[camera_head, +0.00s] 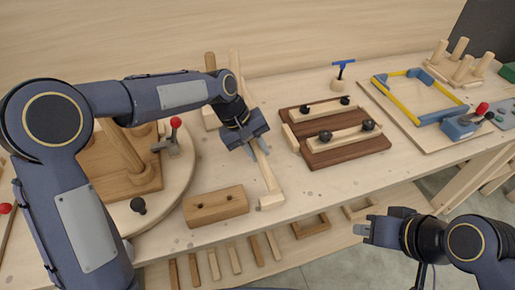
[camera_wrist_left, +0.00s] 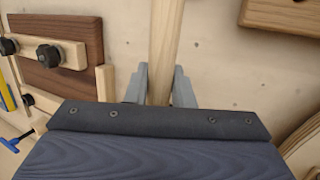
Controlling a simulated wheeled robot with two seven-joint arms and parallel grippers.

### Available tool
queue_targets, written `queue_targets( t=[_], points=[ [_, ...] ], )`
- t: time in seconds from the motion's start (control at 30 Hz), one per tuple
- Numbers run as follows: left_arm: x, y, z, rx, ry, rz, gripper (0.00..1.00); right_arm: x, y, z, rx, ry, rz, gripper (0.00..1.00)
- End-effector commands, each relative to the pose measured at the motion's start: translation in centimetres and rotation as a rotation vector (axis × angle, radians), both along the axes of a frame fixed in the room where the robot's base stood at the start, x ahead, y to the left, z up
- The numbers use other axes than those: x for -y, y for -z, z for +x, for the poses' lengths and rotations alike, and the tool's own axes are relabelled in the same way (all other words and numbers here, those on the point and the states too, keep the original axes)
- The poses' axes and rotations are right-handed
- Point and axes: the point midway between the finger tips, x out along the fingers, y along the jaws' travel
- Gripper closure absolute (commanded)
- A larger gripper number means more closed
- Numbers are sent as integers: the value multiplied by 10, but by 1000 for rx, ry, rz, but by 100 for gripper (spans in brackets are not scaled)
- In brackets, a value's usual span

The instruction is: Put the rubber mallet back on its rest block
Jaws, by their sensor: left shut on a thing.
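My left gripper (camera_head: 255,148) is over the middle of the table, shut on a pale wooden bar (camera_head: 268,178). In the left wrist view the bar (camera_wrist_left: 166,45) runs between the two fingers (camera_wrist_left: 159,88) and out of the top of the picture. In the head view the bar slants down to a small pale block (camera_head: 271,201); I cannot tell whether they are joined. I cannot make out a rubber mallet head, and I cannot tell for sure which block is its rest. My right gripper (camera_head: 366,231) is in front of the table, its jaw gap unclear.
A brown block with holes (camera_head: 216,206) lies left of the bar. A dark wooden fixture with black knobs (camera_head: 346,153) stands to the right. A round board (camera_head: 176,187) with a red-knobbed clamp (camera_head: 174,136) is at left. A yellow-and-blue frame (camera_head: 390,97) lies further right.

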Motion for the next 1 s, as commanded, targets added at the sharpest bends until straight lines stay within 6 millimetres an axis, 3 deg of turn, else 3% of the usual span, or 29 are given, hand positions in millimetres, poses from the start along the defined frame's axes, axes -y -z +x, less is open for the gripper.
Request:
queue_targets(
  t=[1.0],
  points=[
    [0,39,0,4,2,1,100,0,25,0,0,0,0,100]
  ],
)
